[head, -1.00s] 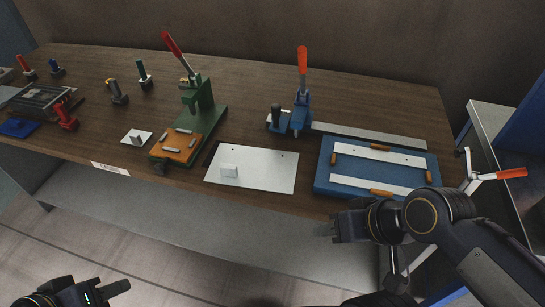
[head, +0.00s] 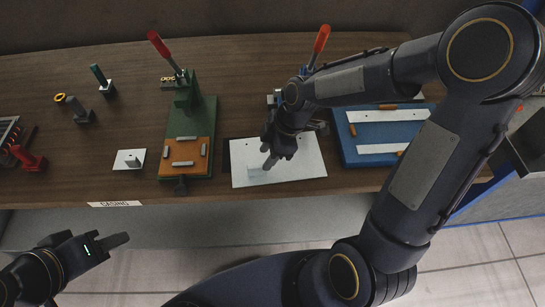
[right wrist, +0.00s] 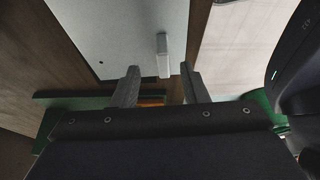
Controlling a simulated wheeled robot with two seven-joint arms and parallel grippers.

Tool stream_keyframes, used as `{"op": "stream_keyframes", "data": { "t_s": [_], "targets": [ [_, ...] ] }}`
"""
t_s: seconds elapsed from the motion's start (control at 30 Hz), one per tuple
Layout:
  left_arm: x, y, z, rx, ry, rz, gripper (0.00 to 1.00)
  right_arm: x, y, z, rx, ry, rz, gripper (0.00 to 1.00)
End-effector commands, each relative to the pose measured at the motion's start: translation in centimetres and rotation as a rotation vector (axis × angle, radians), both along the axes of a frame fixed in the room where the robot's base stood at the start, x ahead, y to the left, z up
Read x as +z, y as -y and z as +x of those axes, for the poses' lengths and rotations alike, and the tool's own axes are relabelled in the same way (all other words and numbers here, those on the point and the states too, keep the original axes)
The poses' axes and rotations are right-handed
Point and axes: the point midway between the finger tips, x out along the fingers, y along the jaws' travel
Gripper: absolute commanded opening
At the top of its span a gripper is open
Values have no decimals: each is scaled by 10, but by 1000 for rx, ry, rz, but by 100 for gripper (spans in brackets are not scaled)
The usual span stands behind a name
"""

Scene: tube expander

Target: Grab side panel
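A flat, light grey side panel (head: 305,165) lies on the wooden table in front of the blue press. A small pale block (head: 257,174) stands upright on it. My right gripper (head: 268,160) points down over the panel, close to the block. In the right wrist view, the fingers of my right gripper (right wrist: 160,80) are apart and empty. The panel (right wrist: 110,25) and its block (right wrist: 163,55) show just beyond the fingertips. My left gripper (head: 122,241) is off the table's front edge, away from the panel; its finger gap is not visible.
A green press (head: 190,115) with an orange plate (head: 186,150) stands left of the panel. A blue fixture (head: 375,150) with white strips lies to the right. A small white plate with a peg (head: 128,160) is further left. My right arm hides part of the blue press.

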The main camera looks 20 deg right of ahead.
Motion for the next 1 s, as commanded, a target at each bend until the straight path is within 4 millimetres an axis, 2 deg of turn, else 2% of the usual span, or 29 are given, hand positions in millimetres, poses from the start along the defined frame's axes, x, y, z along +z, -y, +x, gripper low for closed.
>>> {"op": "stream_keyframes", "data": {
  "t_s": [0.4,0.67,0.9,1.0],
  "targets": [
    [10,0,0,0,0,0,36,-50,-20,1,1,-4,0,40],
    [10,0,0,0,0,0,36,-53,-21,1,-2,-1,-1,40],
    [10,0,0,0,0,0,36,-53,-21,1,-2,-1,-1,10],
    [10,0,0,0,0,0,36,-53,-21,2,-3,-1,0,0]
  ]
}}
